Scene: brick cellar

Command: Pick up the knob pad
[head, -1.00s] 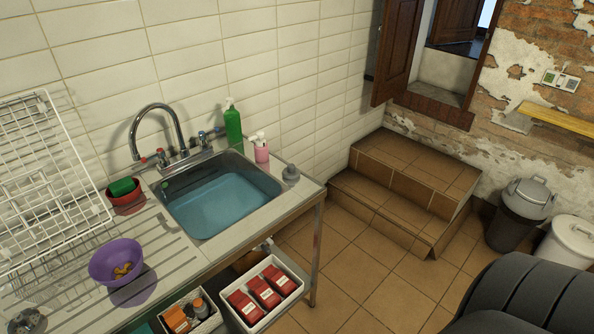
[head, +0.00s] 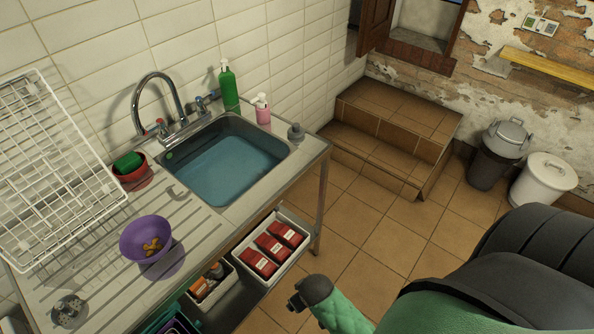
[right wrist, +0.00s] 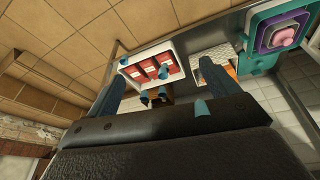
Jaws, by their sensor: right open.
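A small grey piece with a rounded knob on top (head: 296,133), which looks like the knob pad, stands upright on the right rim of the sink, at the counter's corner. I cannot make it out in the right wrist view. My right gripper (right wrist: 162,80) is open, with its two dark fingers wide apart and nothing seen held between them. Beyond the fingers is the shelf under the counter. In the head view my right arm is at the lower right, away from the grey piece. My left gripper is not in view.
The sink (head: 222,205) holds water. Green (head: 228,85) and pink (head: 263,112) bottles stand behind it. A purple bowl (head: 136,240), red pot (head: 133,180) and white rack (head: 62,190) are left. A white box (head: 243,282) sits below.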

